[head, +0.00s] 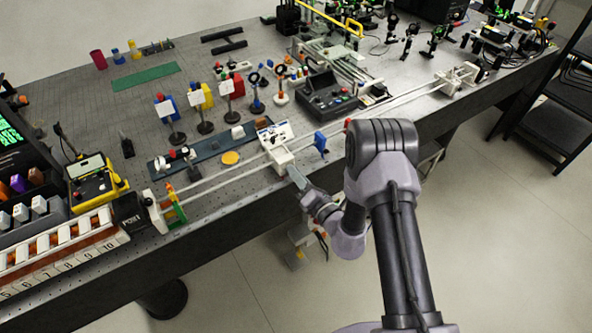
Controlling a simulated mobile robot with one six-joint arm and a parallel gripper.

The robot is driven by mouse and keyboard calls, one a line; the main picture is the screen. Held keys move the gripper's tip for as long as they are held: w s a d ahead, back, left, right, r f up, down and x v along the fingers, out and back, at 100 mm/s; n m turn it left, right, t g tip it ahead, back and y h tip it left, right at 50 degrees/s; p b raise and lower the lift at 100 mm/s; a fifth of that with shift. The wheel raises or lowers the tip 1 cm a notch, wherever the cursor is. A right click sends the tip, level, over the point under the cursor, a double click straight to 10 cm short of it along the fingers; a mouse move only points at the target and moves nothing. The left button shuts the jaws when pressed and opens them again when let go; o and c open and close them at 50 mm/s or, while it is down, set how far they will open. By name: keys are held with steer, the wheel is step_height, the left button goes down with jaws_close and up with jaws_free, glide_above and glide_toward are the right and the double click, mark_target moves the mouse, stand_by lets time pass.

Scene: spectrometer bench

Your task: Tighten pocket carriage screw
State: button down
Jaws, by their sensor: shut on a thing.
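A white carriage (282,158) sits on the long double rail (220,182) at the front edge of the bench, with a white marked plate (274,135) on top. I take it for the pocket carriage. My gripper (294,176) reaches up from the front right, and its tip meets the carriage's lower front side. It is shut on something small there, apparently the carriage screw. The screw is hidden by the fingers, so I cannot see how far in it sits.
A blue piece (320,142) stands by the rail just right of the carriage. Several card holders (198,97) stand farther back. A yellow instrument (95,180) is at the left. Open floor lies in front.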

steer(key=m+p, duration=0.3)
steer(key=m, duration=0.7)
steer(key=shift+f, duration=0.1)
steer(key=shift+m, duration=0.5)
steer(key=c, duration=1.4)
jaws_free()
steer(key=p+v, duration=0.1)
steer(key=v, duration=1.6)
steer(key=shift+s+d+p, duration=0.2)
steer(key=shift+p, duration=0.15)
